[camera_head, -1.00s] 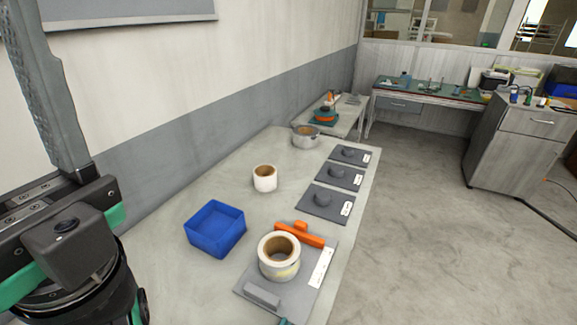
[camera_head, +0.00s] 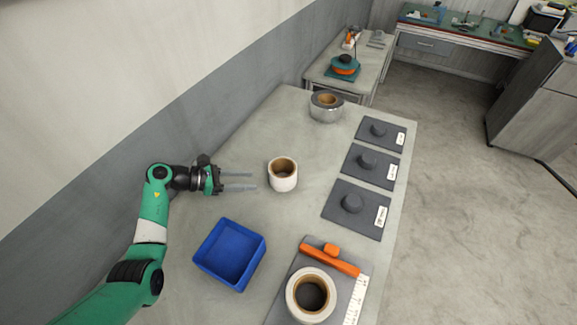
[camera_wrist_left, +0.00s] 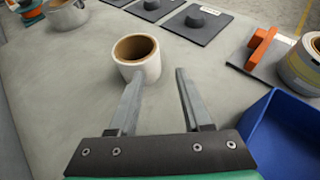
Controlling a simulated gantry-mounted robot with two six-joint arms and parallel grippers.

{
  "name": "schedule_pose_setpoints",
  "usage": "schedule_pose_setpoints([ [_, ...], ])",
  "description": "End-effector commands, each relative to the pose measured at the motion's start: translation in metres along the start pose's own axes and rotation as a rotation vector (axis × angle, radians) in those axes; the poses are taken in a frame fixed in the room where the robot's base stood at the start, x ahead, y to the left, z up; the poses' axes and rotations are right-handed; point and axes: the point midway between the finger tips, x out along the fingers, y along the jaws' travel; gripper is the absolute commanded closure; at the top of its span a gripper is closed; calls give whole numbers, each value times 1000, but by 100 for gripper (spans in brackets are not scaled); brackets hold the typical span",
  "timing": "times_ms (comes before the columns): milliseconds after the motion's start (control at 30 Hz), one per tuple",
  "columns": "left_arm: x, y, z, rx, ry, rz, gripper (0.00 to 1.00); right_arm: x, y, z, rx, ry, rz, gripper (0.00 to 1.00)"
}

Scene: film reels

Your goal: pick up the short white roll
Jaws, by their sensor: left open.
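A short white roll (camera_head: 283,175) with a brown core stands upright near the middle of the table. It also shows in the left wrist view (camera_wrist_left: 137,58), just beyond the fingertips and a little left of the middle between them. My left gripper (camera_head: 254,181) is open and empty, just left of the roll in the head view, with its fingers pointing toward it. In the left wrist view the two fingers (camera_wrist_left: 155,80) are spread apart with bare table between them. I cannot see my right gripper.
A blue bin (camera_head: 230,254) sits in front of the left gripper. A larger roll (camera_head: 311,294) stands on a grey plate with an orange bar (camera_head: 330,259). Dark plates with knobs (camera_head: 353,203) line the right edge. A silvery roll (camera_head: 326,107) stands at the back.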

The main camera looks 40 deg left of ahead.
Motion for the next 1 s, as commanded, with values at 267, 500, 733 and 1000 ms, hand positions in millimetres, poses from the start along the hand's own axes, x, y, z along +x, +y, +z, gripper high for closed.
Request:
schedule_pose_setpoints([
  [267,33,0,-1,3,-3,-3,51,-9,-1,9,1,-1,-1,50],
  [500,65,1,2,5,-4,0,51,-15,-1,15,1,-1,-1,50],
  [733,80,0,2,5,-4,-2,51,-21,-1,20,1,-1,-1,50],
  [1000,117,2,4,4,-4,0,51,-33,-1,31,1,-1,-1,50],
])
